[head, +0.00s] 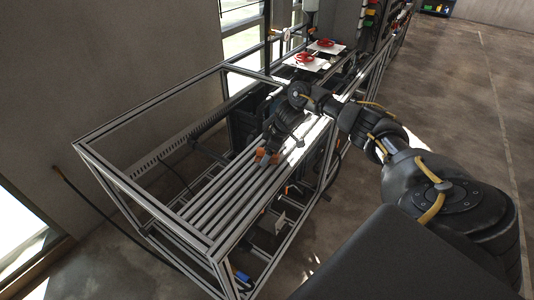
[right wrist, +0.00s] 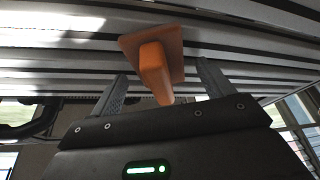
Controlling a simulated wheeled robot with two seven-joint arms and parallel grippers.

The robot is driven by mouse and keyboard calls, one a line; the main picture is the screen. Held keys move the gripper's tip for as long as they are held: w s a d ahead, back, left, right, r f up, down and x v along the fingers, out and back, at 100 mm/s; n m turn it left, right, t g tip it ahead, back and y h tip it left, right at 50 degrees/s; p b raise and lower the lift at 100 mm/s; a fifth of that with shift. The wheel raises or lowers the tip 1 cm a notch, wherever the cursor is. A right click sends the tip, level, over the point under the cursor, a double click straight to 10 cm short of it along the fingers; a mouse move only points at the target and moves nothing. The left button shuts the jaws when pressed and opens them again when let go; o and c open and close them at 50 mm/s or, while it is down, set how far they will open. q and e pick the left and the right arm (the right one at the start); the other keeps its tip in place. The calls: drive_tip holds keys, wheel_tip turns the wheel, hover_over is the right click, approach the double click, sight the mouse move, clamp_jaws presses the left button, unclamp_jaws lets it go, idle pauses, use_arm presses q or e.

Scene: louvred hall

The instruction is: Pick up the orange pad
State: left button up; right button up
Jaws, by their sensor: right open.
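The orange pad (right wrist: 155,68) shows in the right wrist view with a flat square plate and a block rising from it. The plate rests against the grey metal bars. My right gripper (right wrist: 160,85) is open, with one finger on each side of the orange block and gaps between. In the head view the orange pad (head: 263,157) is small and partly hidden by my right gripper (head: 268,154), which reaches down over the bars. My left gripper is not in view.
The bars (head: 225,195) form a shelf inside an aluminium frame (head: 150,180), whose upper rails surround the space. Further back, red round objects (head: 304,57) sit on white plates. Open floor (head: 460,110) lies to the right.

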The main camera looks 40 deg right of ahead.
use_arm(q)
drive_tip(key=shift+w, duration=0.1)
use_arm(e)
drive_tip(key=c, duration=1.1)
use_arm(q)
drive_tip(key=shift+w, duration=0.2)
use_arm(e)
drive_tip(key=shift+r+b, duration=0.55)
drive_tip(key=shift+r, duration=0.05)
use_arm(q)
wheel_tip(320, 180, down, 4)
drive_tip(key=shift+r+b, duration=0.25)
drive_tip(key=shift+b, duration=1)
use_arm(e)
drive_tip(key=s+d+r, duration=0.1)
drive_tip(key=s+r, duration=0.3)
drive_tip(key=s+d+r, duration=0.1)
drive_tip(key=s+r, duration=0.3)
drive_tip(key=s, duration=0.1)
drive_tip(key=s+d+r, duration=0.1)
drive_tip(key=s+r, duration=0.2)
drive_tip(key=s, duration=0.1)
drive_tip(key=shift+s+d+r, duration=0.1)
drive_tip(key=shift+s+r, duration=0.25)
drive_tip(key=shift+r, duration=0.05)
